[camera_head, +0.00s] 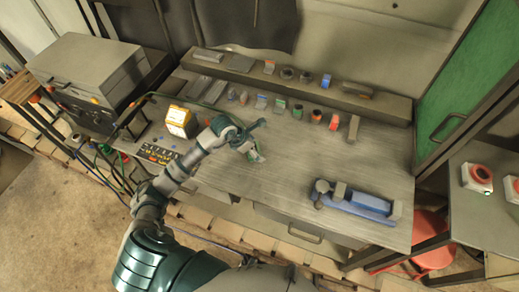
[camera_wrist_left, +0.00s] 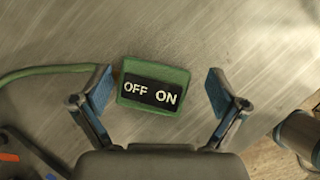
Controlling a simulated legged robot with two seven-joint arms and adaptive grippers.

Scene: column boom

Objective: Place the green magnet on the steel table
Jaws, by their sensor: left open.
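The green magnet (camera_wrist_left: 153,86) is a green block with a black label reading OFF ON. In the left wrist view it sits on the brushed steel table (camera_wrist_left: 200,40), between the spread fingers of my left gripper (camera_wrist_left: 158,92), with gaps on both sides. In the head view the magnet (camera_head: 255,156) shows as a small green and pale piece beside my left gripper (camera_head: 254,135), partly hidden by it. The steel table (camera_head: 300,165) extends to the right. My left gripper is open and empty. My right gripper is not in view.
A raised shelf (camera_head: 390,107) with several small parts runs along the table's back. A blue vise (camera_head: 358,203) stands at the right front. A yellow-lit device (camera_head: 181,121) and a grey machine (camera_head: 92,68) stand at the left. The table's middle right is clear.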

